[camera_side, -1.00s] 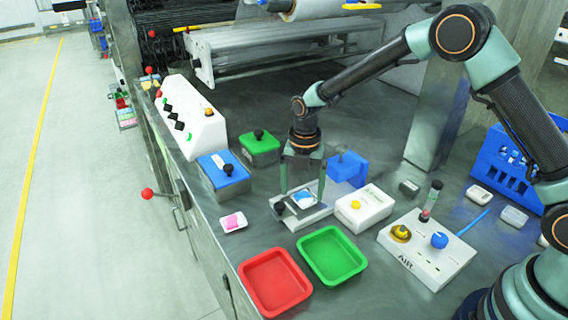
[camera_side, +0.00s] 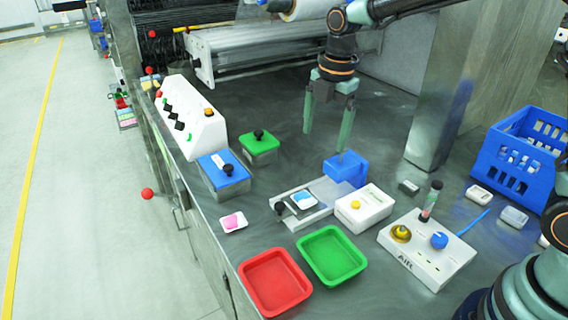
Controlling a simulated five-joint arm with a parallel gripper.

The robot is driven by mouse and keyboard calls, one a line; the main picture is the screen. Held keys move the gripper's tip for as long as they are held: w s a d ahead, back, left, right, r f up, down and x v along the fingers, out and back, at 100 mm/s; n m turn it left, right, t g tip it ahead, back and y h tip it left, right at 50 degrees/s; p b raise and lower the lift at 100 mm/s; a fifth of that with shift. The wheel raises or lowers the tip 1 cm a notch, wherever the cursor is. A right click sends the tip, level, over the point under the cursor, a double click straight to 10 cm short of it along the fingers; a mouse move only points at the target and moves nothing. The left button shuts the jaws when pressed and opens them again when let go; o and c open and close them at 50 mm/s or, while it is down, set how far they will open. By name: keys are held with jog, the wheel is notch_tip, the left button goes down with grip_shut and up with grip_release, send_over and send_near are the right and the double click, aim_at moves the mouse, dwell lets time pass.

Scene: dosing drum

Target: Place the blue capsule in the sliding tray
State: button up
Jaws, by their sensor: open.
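The blue capsule (camera_side: 304,198) looks like a small light-blue and white piece. It lies on the pale sliding tray (camera_side: 322,213), which has a dark knob (camera_side: 280,208) at its left end. Whether it sits in a recess or on a small dish is too small to tell. My gripper (camera_side: 325,141) is open and empty, with its fingers pointing down. It is raised well above and behind the tray, apart from the capsule.
A blue block (camera_side: 346,168) stands behind the tray, and a white box with a yellow button (camera_side: 364,208) to its right. A pink piece in a white dish (camera_side: 233,221) lies left. Red (camera_side: 246,273) and green (camera_side: 303,251) bins stand in front.

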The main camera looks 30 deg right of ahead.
jog(key=s+d+r+m+t, duration=0.2)
jog(key=s+d+m, duration=0.1)
jog(key=s+m, duration=0.5)
jog(key=s+d+r+m+t, duration=0.2)
jog(key=s+m, duration=0.5)
jog(key=m, duration=0.6)
jog(key=shift+s+d+r, duration=0.4)
jog(key=shift+d+r, duration=0.05)
jog(key=shift+d, duration=0.5)
